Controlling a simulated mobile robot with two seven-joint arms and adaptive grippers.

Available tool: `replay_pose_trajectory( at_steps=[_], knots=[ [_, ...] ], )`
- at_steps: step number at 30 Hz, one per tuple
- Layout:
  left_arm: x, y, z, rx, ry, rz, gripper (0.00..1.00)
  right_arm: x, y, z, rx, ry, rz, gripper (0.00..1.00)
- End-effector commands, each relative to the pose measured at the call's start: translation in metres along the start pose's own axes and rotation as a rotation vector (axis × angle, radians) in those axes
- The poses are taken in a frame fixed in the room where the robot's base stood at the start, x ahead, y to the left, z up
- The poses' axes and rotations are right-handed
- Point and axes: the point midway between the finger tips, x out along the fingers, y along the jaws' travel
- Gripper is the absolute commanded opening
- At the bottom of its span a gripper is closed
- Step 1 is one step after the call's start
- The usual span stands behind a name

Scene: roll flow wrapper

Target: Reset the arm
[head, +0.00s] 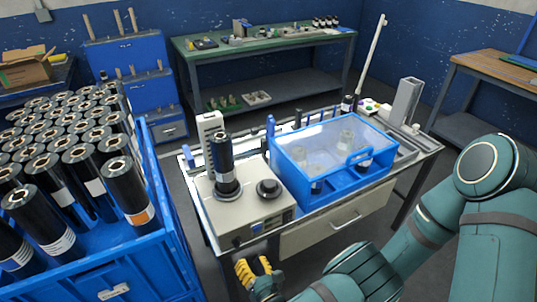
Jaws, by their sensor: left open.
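Teal arm links of mine fill the lower middle and right of the view. My right gripper is not in view. A black roll (224,163) stands upright on a beige machine (235,205) on the table, beyond and above the gripper.
A blue crate (170,230) full of upright black rolls stands at the left. A blue box with a clear lid (330,148) sits on the worktable (427,146), which has a drawer (335,222). A green-topped bench (270,40) stands at the back.

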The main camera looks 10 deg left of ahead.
Motion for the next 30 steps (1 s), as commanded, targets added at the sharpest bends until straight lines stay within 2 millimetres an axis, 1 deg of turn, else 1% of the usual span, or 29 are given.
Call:
replay_pose_trajectory(
  at_steps=[2, 5, 8, 9, 11, 12, 13, 14, 15, 16, 18, 19, 21, 22, 23, 25, 26, 27, 29, 30],
  knots=[
    [0.0, 0.001, -0.001, -0.002, 0.007, 0.004, 0.42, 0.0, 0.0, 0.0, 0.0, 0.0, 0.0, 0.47],
    [0.002, 0.013, -0.013, -0.018, 0.082, 0.049, 0.42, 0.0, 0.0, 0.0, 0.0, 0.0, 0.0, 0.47],
    [-0.001, 0.041, -0.044, -0.071, 0.276, 0.168, 0.42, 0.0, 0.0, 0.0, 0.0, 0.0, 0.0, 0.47],
    [-0.007, 0.055, -0.061, -0.105, 0.387, 0.236, 0.42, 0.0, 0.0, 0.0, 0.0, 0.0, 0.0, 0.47],
    [-0.024, 0.078, -0.089, -0.178, 0.582, 0.361, 0.42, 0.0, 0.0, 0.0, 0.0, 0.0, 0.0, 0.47],
    [-0.04, 0.092, -0.107, -0.241, 0.723, 0.455, 0.42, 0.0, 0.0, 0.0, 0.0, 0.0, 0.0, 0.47],
    [-0.055, 0.1, -0.118, -0.292, 0.828, 0.527, 0.42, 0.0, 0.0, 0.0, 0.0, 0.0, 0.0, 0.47],
    [-0.07, 0.105, -0.127, -0.347, 0.929, 0.599, 0.42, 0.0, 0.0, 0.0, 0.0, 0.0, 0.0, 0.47],
    [-0.092, 0.11, -0.136, -0.427, 1.057, 0.696, 0.42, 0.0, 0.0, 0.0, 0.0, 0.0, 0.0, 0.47],
    [-0.107, 0.111, -0.14, -0.492, 1.147, 0.769, 0.42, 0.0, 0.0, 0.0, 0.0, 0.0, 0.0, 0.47],
    [-0.141, 0.106, -0.141, -0.658, 1.344, 0.941, 0.42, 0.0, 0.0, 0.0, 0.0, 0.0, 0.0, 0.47],
    [-0.153, 0.101, -0.139, -0.736, 1.42, 1.016, 0.42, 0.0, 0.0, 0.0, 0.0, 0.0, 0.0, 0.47],
    [-0.172, 0.086, -0.126, -0.936, 1.575, 1.191, 0.42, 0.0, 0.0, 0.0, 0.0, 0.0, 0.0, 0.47],
    [-0.177, 0.079, -0.119, -1.028, 1.631, 1.267, 0.42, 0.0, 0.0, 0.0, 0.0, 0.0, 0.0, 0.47],
    [-0.179, 0.071, -0.111, -1.126, 1.678, 1.344, 0.42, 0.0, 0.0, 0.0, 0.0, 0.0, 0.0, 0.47],
    [-0.175, 0.055, -0.092, -1.367, 1.755, 1.516, 0.42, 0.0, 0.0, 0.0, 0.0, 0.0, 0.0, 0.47],
    [-0.169, 0.049, -0.083, -1.471, 1.774, 1.584, 0.42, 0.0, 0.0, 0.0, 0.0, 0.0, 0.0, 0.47],
    [-0.159, 0.043, -0.073, -1.607, 1.782, 1.671, 0.42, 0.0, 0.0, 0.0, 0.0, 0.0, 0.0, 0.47],
    [-0.142, 0.039, -0.062, -1.8, 1.768, 1.785, 0.42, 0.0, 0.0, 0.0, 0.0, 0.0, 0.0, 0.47],
    [-0.13, 0.038, -0.056, 1.867, -1.701, -1.798, 0.42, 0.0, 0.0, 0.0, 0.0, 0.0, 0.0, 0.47]
  ],
)
